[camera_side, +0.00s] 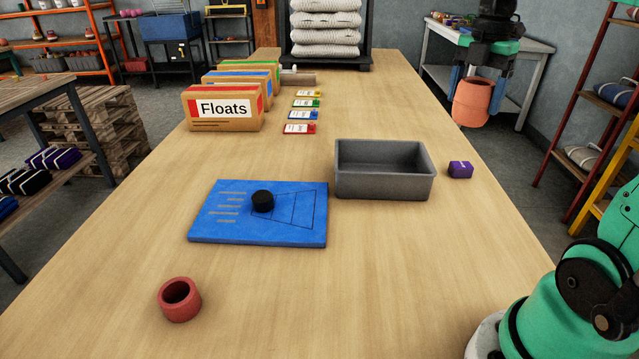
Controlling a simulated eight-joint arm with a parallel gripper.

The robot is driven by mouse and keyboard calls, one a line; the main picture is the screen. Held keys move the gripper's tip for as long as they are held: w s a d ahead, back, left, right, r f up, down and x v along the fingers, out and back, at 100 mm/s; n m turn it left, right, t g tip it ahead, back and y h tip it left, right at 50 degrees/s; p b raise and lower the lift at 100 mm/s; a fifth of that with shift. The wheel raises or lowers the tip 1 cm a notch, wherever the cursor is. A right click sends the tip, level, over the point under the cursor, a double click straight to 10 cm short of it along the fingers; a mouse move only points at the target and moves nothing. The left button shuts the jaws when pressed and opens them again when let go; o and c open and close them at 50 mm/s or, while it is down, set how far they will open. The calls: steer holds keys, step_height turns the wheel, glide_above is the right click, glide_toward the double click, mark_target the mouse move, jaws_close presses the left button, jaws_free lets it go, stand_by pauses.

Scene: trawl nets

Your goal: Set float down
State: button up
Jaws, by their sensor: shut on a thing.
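My gripper (473,92) is at the upper right, pointing down, with its blue fingers on either side of a salmon-orange hollow cylinder (473,104), seemingly the float. It is shut on this float and holds it upright, in the air, near the table's right edge. Whether the float is over the table or just beyond its edge I cannot tell. A similar red ring-shaped float (179,306) rests on the table at the front left, with its dark hole showing.
The wooden table (385,285) has a grey open tray (385,187), a purple block (460,169) and a blue board (225,229) bearing a black puck (262,201). A "Floats" box (222,108), other boxes and small tags stand further back. The front middle is clear.

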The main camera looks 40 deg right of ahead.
steer(key=s+d+m, duration=0.3)
steer(key=s+d, duration=0.2)
steer(key=d, duration=0.2)
step_height(320, 180, down, 16)
steer(key=shift+s+d+r, duration=0.1)
steer(key=shift+s+d, duration=0.05)
steer(key=shift+f, duration=2.3)
steer(key=shift+f, duration=0.15)
steer(key=o, duration=1.1)
steer(key=shift+o, duration=0.2)
